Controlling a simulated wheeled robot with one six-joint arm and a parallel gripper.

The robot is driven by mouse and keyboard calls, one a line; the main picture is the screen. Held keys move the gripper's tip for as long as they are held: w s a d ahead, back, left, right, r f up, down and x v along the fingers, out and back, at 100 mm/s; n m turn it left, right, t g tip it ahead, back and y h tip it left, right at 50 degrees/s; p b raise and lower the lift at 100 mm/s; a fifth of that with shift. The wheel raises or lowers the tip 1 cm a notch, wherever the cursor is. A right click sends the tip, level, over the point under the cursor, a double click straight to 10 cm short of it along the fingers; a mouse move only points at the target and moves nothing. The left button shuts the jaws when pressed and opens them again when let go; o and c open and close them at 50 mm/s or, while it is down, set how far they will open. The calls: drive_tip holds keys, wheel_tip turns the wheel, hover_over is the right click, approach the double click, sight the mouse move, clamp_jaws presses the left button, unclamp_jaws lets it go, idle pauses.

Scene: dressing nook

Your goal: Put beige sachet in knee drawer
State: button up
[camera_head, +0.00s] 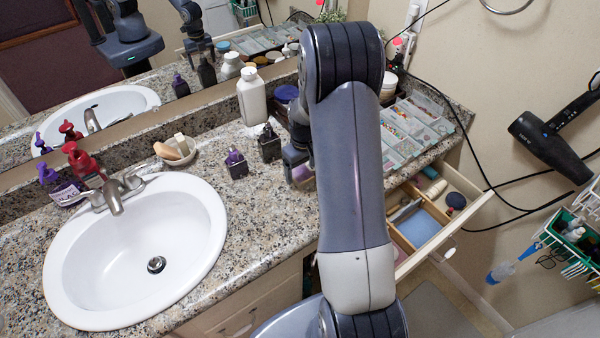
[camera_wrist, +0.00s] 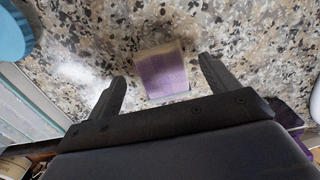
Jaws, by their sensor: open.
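A small packet, beige along its top and purple on the rest, lies on the granite counter in the wrist view (camera_wrist: 162,72); it looks like the sachet. My gripper (camera_wrist: 163,75) is open, with one finger on either side of the packet and a gap at each side. In the head view my gripper (camera_head: 297,160) is low over the counter, and my arm partly hides this spot. The knee drawer (camera_head: 468,219) is pulled open at the right, below the counter. It has wooden dividers, a blue-lined compartment (camera_head: 418,228) and several small items.
A clear compartment organizer (camera_head: 425,118) stands on the counter right of my arm. A white bottle (camera_head: 252,97), dark bottle (camera_head: 269,144) and purple-topped bottle (camera_head: 236,163) stand left of my gripper. The sink (camera_head: 135,250) is further left. A hair dryer (camera_head: 550,145) hangs on the right wall.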

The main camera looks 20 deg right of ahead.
drive_tip(key=shift+f, duration=0.8)
drive_tip(key=shift+c, duration=0.2)
drive_tip(key=c, duration=1.1)
